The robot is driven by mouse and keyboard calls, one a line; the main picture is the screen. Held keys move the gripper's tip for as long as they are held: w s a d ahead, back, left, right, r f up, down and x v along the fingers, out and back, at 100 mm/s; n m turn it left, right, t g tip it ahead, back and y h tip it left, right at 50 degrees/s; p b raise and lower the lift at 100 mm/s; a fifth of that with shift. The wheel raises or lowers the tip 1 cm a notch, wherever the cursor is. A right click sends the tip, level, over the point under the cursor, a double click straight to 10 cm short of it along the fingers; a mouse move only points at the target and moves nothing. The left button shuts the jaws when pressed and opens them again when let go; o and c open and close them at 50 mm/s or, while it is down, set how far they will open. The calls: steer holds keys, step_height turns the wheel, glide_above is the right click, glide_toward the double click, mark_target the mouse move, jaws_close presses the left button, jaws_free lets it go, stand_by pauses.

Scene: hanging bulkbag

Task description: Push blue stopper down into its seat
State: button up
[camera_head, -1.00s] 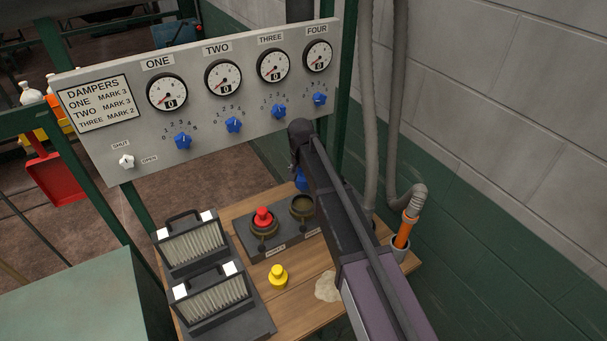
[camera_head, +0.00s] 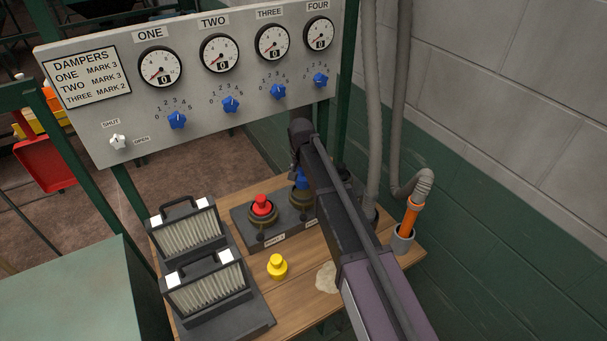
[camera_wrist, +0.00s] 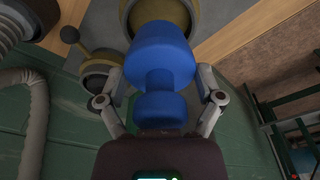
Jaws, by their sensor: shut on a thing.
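The blue stopper (camera_head: 301,181) is over the right-hand brass-rimmed port (camera_head: 300,199) of the dark port block, partly hidden by my arm. In the wrist view the stopper (camera_wrist: 160,58) is held by its narrower part between the two fingers of my gripper (camera_wrist: 160,98). Its wide end points at an olive port ring (camera_wrist: 185,12) just beyond it. The stopper hides much of that opening, so I cannot tell whether it touches or has entered the seat. My gripper is shut on the stopper.
A red stopper (camera_head: 262,206) sits in the left port. A yellow stopper (camera_head: 277,266) stands on the wooden bench (camera_head: 302,274). Two filter cartridges (camera_head: 188,232) stand at left. The damper panel (camera_head: 205,95) rises behind; a hose with orange end (camera_head: 411,216) is at right.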

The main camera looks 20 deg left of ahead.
mark_target(303, 187)
steer(key=shift+f+b, duration=0.9)
steer(key=shift+f, duration=0.25)
steer(key=shift+f+b, duration=2)
stand_by(1.4)
steer(key=o, duration=0.9)
steer(key=shift+r, duration=0.15)
